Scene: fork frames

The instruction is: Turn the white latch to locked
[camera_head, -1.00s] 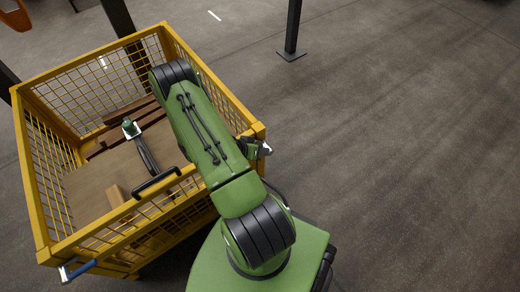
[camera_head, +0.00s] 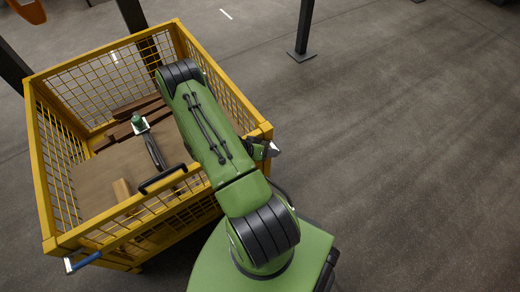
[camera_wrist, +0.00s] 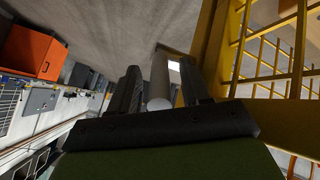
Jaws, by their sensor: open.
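The white latch (camera_head: 274,150) shows as a small pale end at the right front corner of the yellow mesh cage (camera_head: 262,131). In the wrist view the latch is a pale rounded bar (camera_wrist: 160,84) between my two dark fingers. My gripper (camera_wrist: 161,76) is open, with one finger on each side of the bar. I cannot tell whether either finger touches it. In the head view my gripper (camera_head: 262,149) is a small dark shape at that corner, partly hidden by my green arm. The latch's mount is mostly hidden.
A blue-handled latch (camera_head: 83,262) sits at the cage's left front corner. Brown boards (camera_head: 138,108) and a green-topped item (camera_head: 138,121) are inside the cage. The floor to the right is clear, with a dark post (camera_head: 303,28) behind.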

